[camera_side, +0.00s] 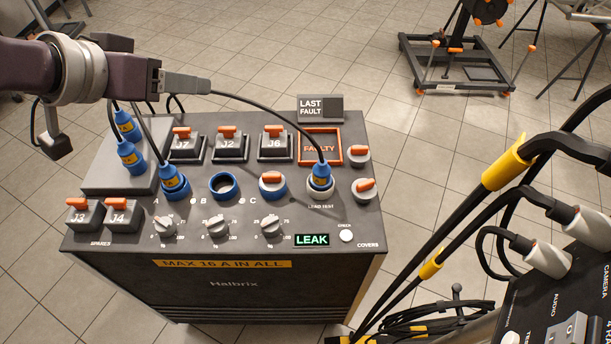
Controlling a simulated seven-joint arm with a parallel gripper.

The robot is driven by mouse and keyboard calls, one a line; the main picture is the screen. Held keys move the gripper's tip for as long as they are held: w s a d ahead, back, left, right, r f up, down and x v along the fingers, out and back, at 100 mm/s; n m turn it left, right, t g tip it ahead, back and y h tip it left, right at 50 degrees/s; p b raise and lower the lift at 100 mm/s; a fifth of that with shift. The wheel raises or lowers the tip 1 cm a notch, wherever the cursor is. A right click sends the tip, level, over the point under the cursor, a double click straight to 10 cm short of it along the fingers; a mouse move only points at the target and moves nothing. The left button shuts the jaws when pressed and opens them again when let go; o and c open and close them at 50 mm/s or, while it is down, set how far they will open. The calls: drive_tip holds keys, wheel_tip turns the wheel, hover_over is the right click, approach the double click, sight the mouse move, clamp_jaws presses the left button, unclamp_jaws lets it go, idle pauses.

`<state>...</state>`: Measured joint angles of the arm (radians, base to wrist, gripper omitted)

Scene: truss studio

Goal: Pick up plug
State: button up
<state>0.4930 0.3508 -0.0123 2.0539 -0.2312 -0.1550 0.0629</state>
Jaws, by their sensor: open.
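Several blue plugs with yellow labels are in view. Another plug (173,183) stands in socket A. Two more plugs, an upper one (126,125) and a lower one (131,155), stand at the grey raised block on the left. The picture does not show which plug is meant. My gripper (205,84) is at the upper left, pointing right, open and apart from the plugs. The load test cable's far end is hidden near my fingers.
Socket B (223,187) is empty; socket C (272,185) has an orange-handled cover. An orange-framed FAULTY bay (320,147) lies behind the load test plug. Orange-handled blocks J7, J2 and J6 line the back. Thick cables and a second console stand right.

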drive_tip(key=w+d+f+m+t+h, duration=0.1)
drive_tip(key=w+d+f, duration=0.1)
drive_tip(key=d+f, duration=1)
drive_tip(key=m+t+h, duration=0.1)
drive_tip(key=t, duration=0.1)
approach(319, 172)
drive_tip(key=x, duration=0.4)
drive_tip(key=shift+w+f, duration=0.25)
drive_tip(key=shift+w, duration=0.15)
drive_tip(key=x, duration=0.6)
drive_tip(key=shift+d, duration=0.35)
drive_tip(key=shift+w, duration=0.1)
clamp_jaws()
